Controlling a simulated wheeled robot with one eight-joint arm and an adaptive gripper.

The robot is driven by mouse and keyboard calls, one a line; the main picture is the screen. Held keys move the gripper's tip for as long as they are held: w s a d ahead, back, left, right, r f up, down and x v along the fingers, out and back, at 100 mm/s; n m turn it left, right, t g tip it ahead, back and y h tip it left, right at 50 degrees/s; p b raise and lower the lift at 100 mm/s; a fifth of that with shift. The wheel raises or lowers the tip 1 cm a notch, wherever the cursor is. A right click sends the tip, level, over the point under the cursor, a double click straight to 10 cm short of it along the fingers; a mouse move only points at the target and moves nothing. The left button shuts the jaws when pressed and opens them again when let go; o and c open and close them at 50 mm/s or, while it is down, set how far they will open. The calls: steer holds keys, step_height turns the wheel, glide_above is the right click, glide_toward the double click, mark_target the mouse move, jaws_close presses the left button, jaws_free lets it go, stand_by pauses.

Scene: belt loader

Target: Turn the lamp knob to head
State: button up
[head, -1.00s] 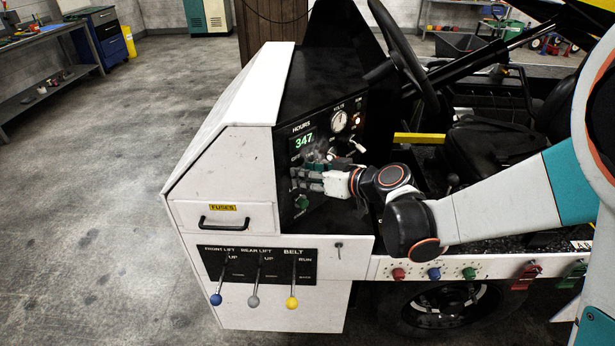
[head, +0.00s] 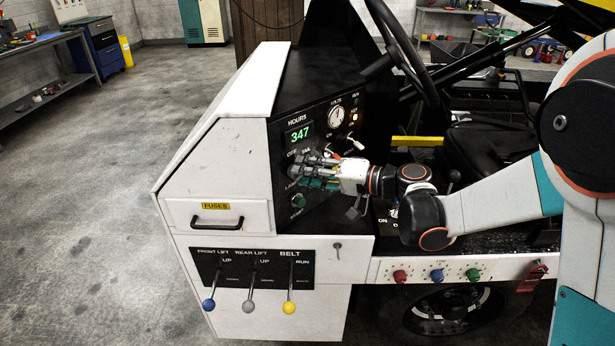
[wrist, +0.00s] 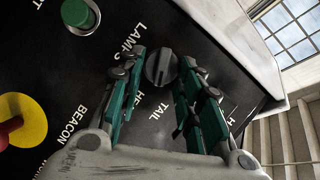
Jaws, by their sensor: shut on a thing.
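The lamp knob (wrist: 160,67) is a dark round knob with a raised grip bar, on the black panel under the "LAMPS" lettering in the wrist view. My gripper (head: 312,172) is at the panel in the head view, its fingers covering the knob there. In the wrist view its green and grey fingers stand on both sides of the knob, shut on it. The lettering "TAIL" and a partly covered "HE..." show between and beside the fingers. I cannot tell which mark the knob points to.
A green start button (head: 298,201) sits just below the gripper. A key switch (head: 356,144), a lit hours display (head: 300,134) and a volts gauge (head: 337,117) are above. The steering wheel (head: 400,50) rises close above the arm. Lever handles (head: 249,306) stick out below.

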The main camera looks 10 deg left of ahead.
steer(key=m+y+b, duration=0.1)
steer(key=m, duration=0.1)
steer(key=m+y+b, duration=0.1)
steer(key=m, duration=0.1)
steer(key=shift+f, duration=0.4)
steer(key=shift+m+b, duration=0.3)
steer(key=shift+b, duration=0.05)
steer(key=o, duration=1)
steer(key=shift+w, duration=0.1)
steer(key=d, duration=0.4)
steer(key=s+d, duration=0.1)
steer(key=d, duration=0.3)
steer(key=s+d, duration=0.1)
steer(key=d, duration=0.3)
